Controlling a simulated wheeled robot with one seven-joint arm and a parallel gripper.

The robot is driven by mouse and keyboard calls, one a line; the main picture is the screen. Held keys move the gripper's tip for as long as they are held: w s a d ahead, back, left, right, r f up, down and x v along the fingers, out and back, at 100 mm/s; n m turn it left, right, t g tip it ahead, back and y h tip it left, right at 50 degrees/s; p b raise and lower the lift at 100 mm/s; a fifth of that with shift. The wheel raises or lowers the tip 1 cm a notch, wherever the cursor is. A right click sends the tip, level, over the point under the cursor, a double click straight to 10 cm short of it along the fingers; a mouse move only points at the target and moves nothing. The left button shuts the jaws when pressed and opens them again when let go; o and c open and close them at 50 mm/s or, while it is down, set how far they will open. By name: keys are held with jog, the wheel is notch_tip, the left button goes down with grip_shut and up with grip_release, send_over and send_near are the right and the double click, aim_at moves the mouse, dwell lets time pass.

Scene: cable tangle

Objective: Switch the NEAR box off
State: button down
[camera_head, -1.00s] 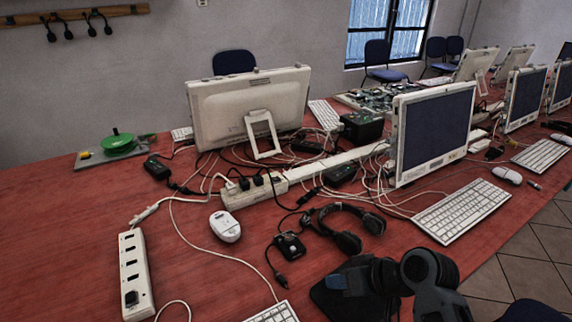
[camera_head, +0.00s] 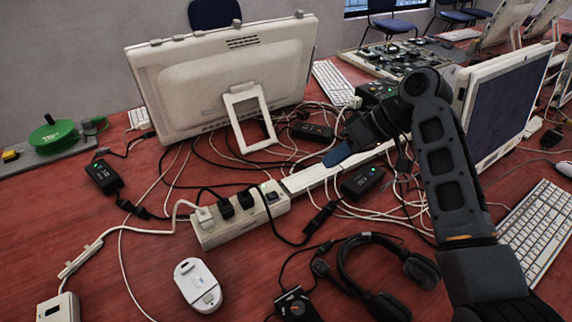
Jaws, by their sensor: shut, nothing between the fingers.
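A white power box (camera_head: 215,232) lies on the red table in the middle of the view. It has several black plugs and one white plug in it. A dark switch (camera_head: 271,197) sits at its right end, with a green light beside it. The corner of another white box (camera_head: 58,308) with a dark switch shows at the lower left edge. I cannot tell which of them is called NEAR. My gripper (camera_head: 334,158) has a bluish tip and is shut and empty. It appears right of and beyond the middle box, apart from its switch, over the cables and white trunking.
A monitor back (camera_head: 220,80) stands behind the box. Black adapters (camera_head: 362,182) with green lights lie among tangled cables. A keyboard (camera_head: 538,230) is at the right. Bare table shows at the left.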

aim_at(272, 195)
jog(key=shift+w+r, duration=0.1)
jog(key=shift+w, duration=0.2)
jog(key=x, duration=0.9)
jog(key=shift+a, duration=0.15)
jog(key=a, duration=0.1)
jog(key=s+a+p, duration=0.1)
jog(key=shift+s+a, duration=0.3)
jog(key=shift+a, duration=0.05)
jog(key=shift+s+a, duration=0.3)
jog(key=shift+a, duration=0.2)
jog(key=shift+p, duration=0.35)
